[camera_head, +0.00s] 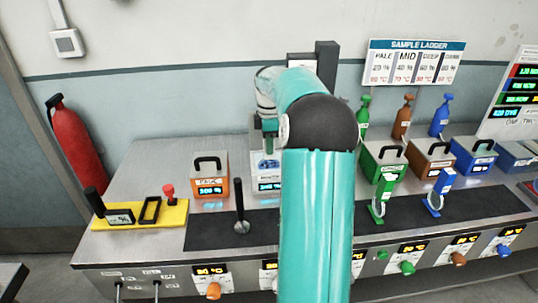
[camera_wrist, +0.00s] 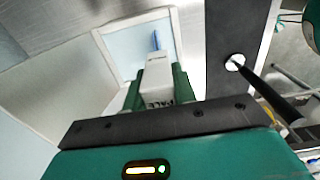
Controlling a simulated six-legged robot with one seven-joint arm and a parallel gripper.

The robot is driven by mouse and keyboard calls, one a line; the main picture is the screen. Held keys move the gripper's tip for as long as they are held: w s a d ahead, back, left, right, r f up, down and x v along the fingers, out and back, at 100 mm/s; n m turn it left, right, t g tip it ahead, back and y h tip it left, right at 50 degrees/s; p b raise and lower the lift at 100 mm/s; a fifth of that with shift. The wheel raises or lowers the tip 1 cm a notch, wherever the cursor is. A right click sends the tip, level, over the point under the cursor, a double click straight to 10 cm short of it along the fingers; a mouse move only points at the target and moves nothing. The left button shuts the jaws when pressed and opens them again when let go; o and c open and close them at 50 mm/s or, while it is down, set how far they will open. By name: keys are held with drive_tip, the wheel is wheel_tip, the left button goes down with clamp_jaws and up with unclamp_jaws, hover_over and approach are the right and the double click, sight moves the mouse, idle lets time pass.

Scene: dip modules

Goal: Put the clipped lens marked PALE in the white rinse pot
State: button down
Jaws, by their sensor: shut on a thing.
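My gripper (camera_head: 269,143) is mostly behind my teal arm in the head view, low over the white pot (camera_head: 259,173). In the wrist view its green fingers (camera_wrist: 158,88) are shut on a white clip (camera_wrist: 159,72) with a dark marking that seems to read PALE, seen upside down. A thin blue lens edge (camera_wrist: 156,40) sticks out beyond the clip, over the open square of the pot, whose pale rim (camera_wrist: 177,32) shows around it. I cannot tell whether the lens is below the rim. A lit display is on the pot's front.
An orange pot (camera_head: 210,187) with a black handle stands to the left. Green (camera_head: 383,165), brown (camera_head: 430,160) and blue (camera_head: 472,158) pots stand to the right. A dark stick with a round foot (camera_head: 240,226) stands on the black mat. A yellow tray (camera_head: 172,215) is at far left.

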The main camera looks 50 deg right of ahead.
sight(269, 157)
drive_tip(key=shift+f, duration=2.4)
drive_tip(key=c, duration=1.1)
unclamp_jaws()
drive_tip(key=shift+d, duration=0.1)
